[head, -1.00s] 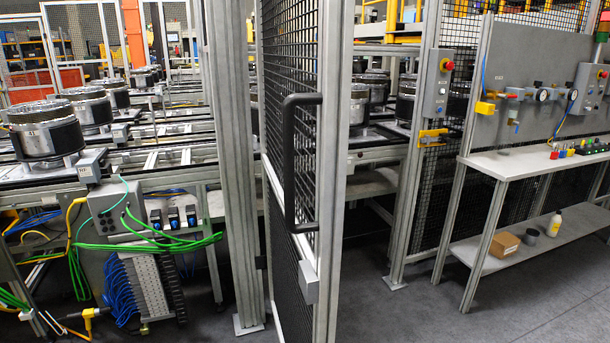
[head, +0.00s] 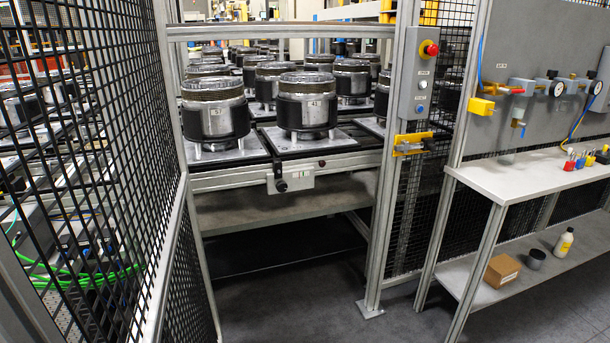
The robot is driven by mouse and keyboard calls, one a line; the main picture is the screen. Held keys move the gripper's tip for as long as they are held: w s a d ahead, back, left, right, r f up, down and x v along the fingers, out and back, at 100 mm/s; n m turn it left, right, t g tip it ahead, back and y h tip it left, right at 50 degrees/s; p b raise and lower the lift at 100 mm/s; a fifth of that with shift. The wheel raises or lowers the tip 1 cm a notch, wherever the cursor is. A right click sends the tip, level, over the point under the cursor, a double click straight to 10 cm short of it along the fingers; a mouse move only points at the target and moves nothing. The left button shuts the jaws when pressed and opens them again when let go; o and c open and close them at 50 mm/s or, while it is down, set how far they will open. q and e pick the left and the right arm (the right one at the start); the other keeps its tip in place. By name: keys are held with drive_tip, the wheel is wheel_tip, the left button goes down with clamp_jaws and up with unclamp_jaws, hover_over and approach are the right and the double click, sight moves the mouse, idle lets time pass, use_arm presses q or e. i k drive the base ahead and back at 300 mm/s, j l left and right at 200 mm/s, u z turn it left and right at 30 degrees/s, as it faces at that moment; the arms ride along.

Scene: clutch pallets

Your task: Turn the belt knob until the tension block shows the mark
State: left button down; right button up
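In the head view a black knob (head: 281,186) sits on the front rail of the conveyor, inside the door opening. A light grey block (head: 303,181) with a small marked face is just right of it; the mark is too small to read. Clutches stand on pallets behind the rail, among them one labelled like 41 (head: 307,107) and one at its left (head: 214,112). Neither of my grippers is in view.
A mesh door or fence panel (head: 172,230) is close on the left. A post with a red-button control box (head: 420,75) bounds the opening on the right. A bench (head: 500,183) stands further right. Floor (head: 300,290) before the conveyor is clear.

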sight(281, 186)
drive_tip(key=i+l, duration=0.2)
drive_tip(key=l, duration=0.15)
drive_tip(key=i+l+u, duration=0.1)
drive_tip(key=l, duration=0.3)
drive_tip(key=i+l+u, duration=0.1)
drive_tip(key=i+l, duration=0.35)
drive_tip(key=l, duration=0.3)
